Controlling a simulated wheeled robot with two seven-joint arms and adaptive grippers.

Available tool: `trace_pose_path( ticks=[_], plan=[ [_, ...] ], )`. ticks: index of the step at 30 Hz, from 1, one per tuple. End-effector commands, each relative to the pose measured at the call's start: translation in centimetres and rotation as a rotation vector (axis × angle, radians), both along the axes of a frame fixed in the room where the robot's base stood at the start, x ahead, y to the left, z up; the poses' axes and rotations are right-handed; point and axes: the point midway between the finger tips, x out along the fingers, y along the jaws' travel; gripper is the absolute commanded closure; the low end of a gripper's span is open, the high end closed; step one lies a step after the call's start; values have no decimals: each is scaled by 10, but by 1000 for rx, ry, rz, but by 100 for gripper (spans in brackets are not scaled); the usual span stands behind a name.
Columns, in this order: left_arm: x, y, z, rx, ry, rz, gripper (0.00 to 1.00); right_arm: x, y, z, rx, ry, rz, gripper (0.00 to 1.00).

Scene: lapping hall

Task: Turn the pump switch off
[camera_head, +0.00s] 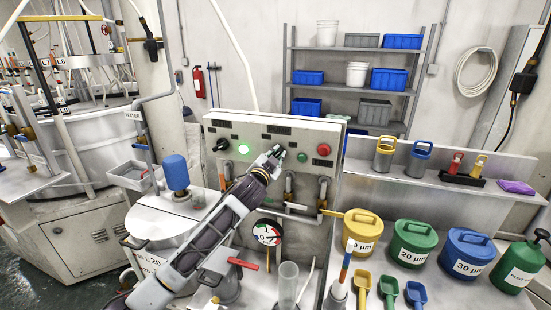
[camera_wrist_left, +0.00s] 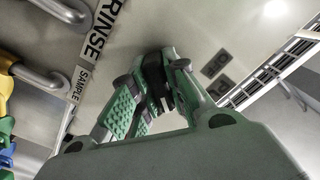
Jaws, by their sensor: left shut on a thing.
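The grey control panel (camera_head: 225,130) stands in the middle of the head view. My left gripper (camera_head: 277,154) reaches up to the panel's face, between the lit green lamp and the small green button. In the left wrist view my left gripper (camera_wrist_left: 150,100) is closed around a dark switch knob (camera_wrist_left: 156,82) on the panel, which I take to be the pump switch. The fingers hide most of the knob, so its turn position cannot be read. Small dark label plates (camera_wrist_left: 216,62) sit beside it. My right gripper is not in view.
A black knob (camera_head: 221,145), a lit green lamp (camera_head: 243,149), a green button (camera_head: 302,157) and a red button (camera_head: 323,149) are on the panel. Pipes and a pressure gauge (camera_head: 267,233) lie below. Coloured tubs, including a yellow one (camera_head: 362,246), stand at the right.

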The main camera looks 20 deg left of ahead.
Motion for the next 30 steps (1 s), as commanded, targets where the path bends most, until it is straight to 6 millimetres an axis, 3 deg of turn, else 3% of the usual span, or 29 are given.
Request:
trace_pose_path(
  ticks=[18,30],
  plan=[
    [0,-2,-2,-495,22,0,100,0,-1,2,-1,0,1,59],
    [0,-1,-2,-663,27,1,100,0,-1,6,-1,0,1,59]
  ],
)
